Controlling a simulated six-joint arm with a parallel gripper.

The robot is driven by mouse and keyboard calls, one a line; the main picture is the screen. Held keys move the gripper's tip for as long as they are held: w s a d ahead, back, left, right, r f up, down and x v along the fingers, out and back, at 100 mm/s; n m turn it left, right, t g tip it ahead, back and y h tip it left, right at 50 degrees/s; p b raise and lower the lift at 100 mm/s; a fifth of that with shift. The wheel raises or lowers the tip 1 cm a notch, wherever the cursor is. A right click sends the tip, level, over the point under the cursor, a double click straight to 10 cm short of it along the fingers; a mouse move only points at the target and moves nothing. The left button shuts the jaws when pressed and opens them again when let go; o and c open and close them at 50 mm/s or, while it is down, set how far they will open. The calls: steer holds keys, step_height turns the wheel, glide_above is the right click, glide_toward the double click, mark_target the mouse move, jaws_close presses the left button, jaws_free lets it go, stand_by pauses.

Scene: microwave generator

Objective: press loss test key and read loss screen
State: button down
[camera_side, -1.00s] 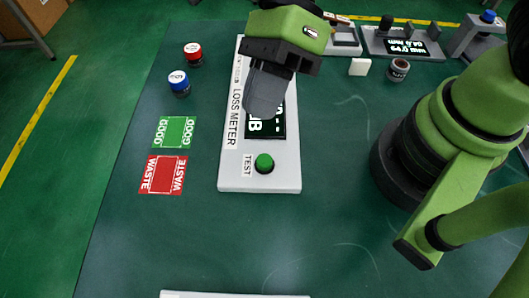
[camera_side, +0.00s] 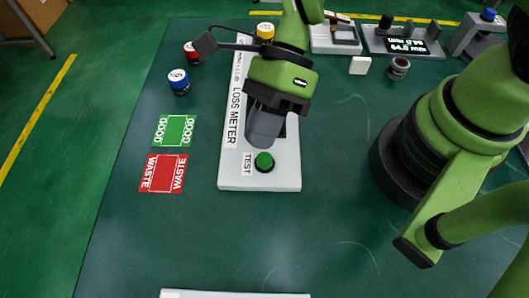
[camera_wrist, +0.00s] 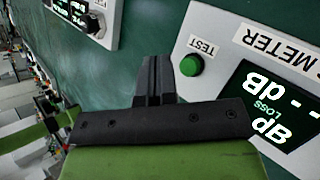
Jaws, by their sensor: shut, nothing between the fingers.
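The white loss meter (camera_side: 230,170) lies on the dark green table, with its green test key (camera_side: 264,162) at the near end, beside the TEST label. My gripper (camera_side: 262,138) is shut and empty, pointing down over the meter just beyond the key. In the side view it covers most of the loss screen. In the wrist view the green key (camera_wrist: 191,65) stands clear to the right of my gripper (camera_wrist: 155,62), with no contact visible. The loss screen (camera_wrist: 275,105) there shows dashes, "dB" and "Loss", upside down and partly cut off.
A green GOOD mat (camera_side: 174,131) and a red WASTE mat (camera_side: 163,174) lie left of the meter. Blue (camera_side: 179,82), red (camera_side: 193,53) and yellow (camera_side: 265,32) capped spools stand farther back. Devices line the far edge. The near table is mostly clear.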

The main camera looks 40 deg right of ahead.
mark_target(262, 156)
steer(key=shift+f, duration=1.35)
steer(key=shift+f, duration=0.1)
stand_by(1.0)
steer(key=shift+f, duration=0.3)
steer(key=shift+f, duration=0.55)
stand_by(0.6)
steer(key=shift+r, duration=1)
steer(key=shift+r, duration=2.5)
